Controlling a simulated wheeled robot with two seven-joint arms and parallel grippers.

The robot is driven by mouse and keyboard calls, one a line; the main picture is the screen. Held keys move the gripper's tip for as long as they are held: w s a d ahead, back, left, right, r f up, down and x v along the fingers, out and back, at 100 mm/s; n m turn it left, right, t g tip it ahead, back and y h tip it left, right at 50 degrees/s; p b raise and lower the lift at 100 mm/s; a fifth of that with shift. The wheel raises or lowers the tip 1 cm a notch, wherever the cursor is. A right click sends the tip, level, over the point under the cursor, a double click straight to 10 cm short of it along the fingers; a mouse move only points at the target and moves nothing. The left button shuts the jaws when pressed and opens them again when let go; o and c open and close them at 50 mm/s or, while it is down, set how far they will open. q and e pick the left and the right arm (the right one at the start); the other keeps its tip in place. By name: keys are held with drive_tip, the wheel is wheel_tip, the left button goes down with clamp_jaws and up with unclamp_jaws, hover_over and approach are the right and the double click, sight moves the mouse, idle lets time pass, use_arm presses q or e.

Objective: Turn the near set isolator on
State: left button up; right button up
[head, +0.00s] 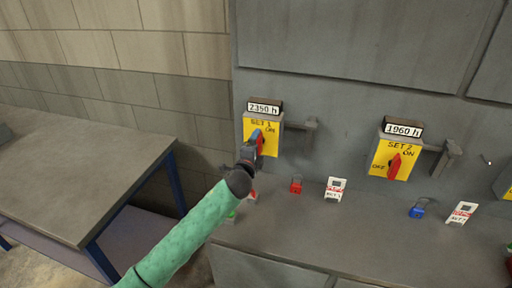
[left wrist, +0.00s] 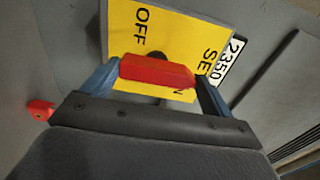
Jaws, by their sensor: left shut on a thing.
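The SET 1 isolator has a yellow plate (head: 249,126) on the grey panel at the left, below a "2350 h" counter. Its red handle (head: 261,147) is partly hidden by my left gripper (head: 255,142). In the left wrist view the red handle (left wrist: 158,71) lies between the two blue fingers, which are shut on its ends. The OFF mark shows beside the handle there, and ON is mostly covered. I cannot tell exactly where the handle points. The SET 2 isolator (head: 393,160) stands further right, its red handle near upright and tilted. My right gripper is not in view.
A red padlock (head: 296,185), a white tag (head: 335,188), a blue padlock (head: 417,209) and another white tag (head: 461,213) stand on the grey ledge (head: 370,230). A grey lever (head: 302,126) juts out beside SET 1. A table (head: 80,170) is at left.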

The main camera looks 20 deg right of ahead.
use_arm(q)
drive_tip(key=o, duration=0.8)
drive_tip(key=shift+b+v, duration=1.75)
drive_tip(key=shift+v, duration=2.15)
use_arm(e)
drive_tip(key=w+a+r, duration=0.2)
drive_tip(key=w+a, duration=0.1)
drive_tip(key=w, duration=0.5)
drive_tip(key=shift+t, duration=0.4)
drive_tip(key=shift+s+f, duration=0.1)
